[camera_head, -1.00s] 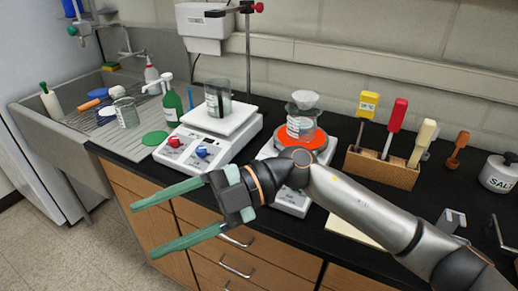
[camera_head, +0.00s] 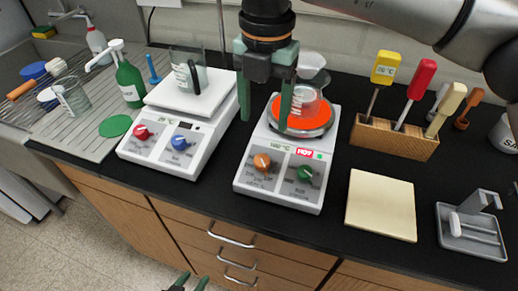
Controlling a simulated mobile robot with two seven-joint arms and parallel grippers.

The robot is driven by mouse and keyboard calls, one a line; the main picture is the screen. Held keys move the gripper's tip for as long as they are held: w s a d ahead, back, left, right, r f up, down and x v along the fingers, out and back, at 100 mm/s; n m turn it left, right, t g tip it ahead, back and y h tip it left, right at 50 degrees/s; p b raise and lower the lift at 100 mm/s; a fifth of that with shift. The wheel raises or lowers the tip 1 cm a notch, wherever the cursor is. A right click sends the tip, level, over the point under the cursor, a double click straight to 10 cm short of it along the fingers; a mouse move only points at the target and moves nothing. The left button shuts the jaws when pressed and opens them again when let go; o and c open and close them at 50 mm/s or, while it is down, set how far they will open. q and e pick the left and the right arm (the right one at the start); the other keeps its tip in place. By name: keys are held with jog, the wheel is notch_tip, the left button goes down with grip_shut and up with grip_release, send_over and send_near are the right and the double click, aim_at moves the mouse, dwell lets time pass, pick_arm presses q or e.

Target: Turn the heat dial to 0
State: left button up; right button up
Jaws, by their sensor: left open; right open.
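The right hot plate (camera_head: 240,184) has a glowing orange-red top (camera_head: 318,128) with a beaker (camera_head: 306,103) on it. Its front panel carries an orange dial (camera_head: 262,162), a green dial (camera_head: 304,174) and a lit red "HOT" sign (camera_head: 304,153). The dial markings are too small to read surely. My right gripper (camera_head: 265,124) is open and empty, fingers pointing down. In the picture it is above the orange dial, and its right finger overlaps the hot top's left edge. My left gripper (camera_head: 187,284) is open, with only its tips showing at the bottom edge.
A second hot plate (camera_head: 165,167) with red and blue dials stands to the left, bearing a beaker (camera_head: 186,73). A wooden tool rack (camera_head: 392,140), a pale pad (camera_head: 381,204) and a grey holder (camera_head: 470,234) are to the right. Black counter is bare in front.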

aim_at(262, 159)
notch_tip(262, 159, down, 11)
jog(key=shift+a+f+p, duration=0.15)
jog(key=shift+f+p, duration=0.05)
jog(key=shift+p, duration=0.5)
grip_shut()
